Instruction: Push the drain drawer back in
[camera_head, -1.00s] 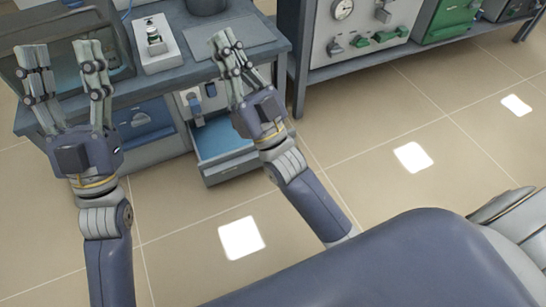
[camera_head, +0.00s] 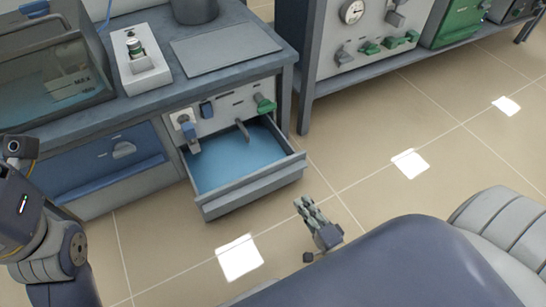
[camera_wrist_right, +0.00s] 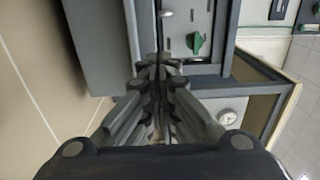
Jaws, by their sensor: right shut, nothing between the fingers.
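The drain drawer (camera_head: 252,187) is pulled out of the cabinet below the bench in the head view. It has a grey front and a blue inside that looks empty. My right gripper (camera_head: 304,204) is in front of the drawer's right end, apart from it in the picture. Its fingers are shut and empty. In the right wrist view the closed fingers (camera_wrist_right: 160,72) point towards the cabinet face. My left arm shows at the left edge of the head view, but its fingers are not visible.
A blue-fronted drawer (camera_head: 110,160) is to the left. The floor in front is clear.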

